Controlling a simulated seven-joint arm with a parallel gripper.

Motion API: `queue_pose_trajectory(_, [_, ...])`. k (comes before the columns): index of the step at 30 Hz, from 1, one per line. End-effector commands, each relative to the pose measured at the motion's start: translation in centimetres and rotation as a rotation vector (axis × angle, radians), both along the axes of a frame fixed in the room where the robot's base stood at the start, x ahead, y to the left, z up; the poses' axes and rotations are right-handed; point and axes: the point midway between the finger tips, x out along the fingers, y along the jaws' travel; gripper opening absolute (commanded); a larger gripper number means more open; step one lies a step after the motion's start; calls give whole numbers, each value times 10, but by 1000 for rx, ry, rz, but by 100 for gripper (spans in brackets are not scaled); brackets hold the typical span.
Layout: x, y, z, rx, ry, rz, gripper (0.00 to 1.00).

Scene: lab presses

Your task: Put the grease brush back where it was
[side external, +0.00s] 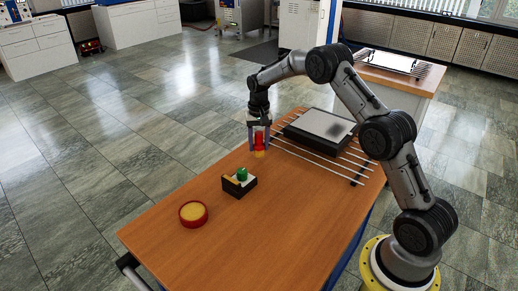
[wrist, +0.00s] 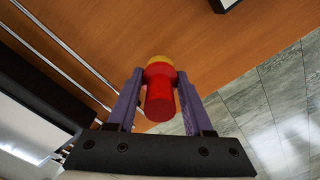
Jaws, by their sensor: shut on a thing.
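The grease brush (side external: 259,139) has a red handle and a yellow lower end. It is upright or nearly so near the table's far left edge. My gripper (side external: 259,146) points down and is shut on it, with one finger on each side. The wrist view also shows the brush (wrist: 160,94) between the two purple-grey fingers (wrist: 160,74). I cannot tell whether its yellow end touches the table. A red round dish with a yellow filling (side external: 193,213) sits at the table's near left. A small black box (side external: 240,190) stands between the dish and my gripper.
The black box holds a green knob-like piece (side external: 242,174) and a yellowish piece. A flat press with a pale plate (side external: 320,130) and several metal rods lies right of my gripper. The wooden table (side external: 285,220) is clear at its near right.

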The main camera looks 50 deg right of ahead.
Motion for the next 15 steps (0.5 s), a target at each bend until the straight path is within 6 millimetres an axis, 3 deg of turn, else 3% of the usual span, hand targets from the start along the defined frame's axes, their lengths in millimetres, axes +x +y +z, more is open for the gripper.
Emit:
queue_pose_trajectory(4, [-1, 0, -19, 1, 2, 0, 0])
queue_pose_trajectory(15, [-1, 0, -23, 0, 1, 0, 0])
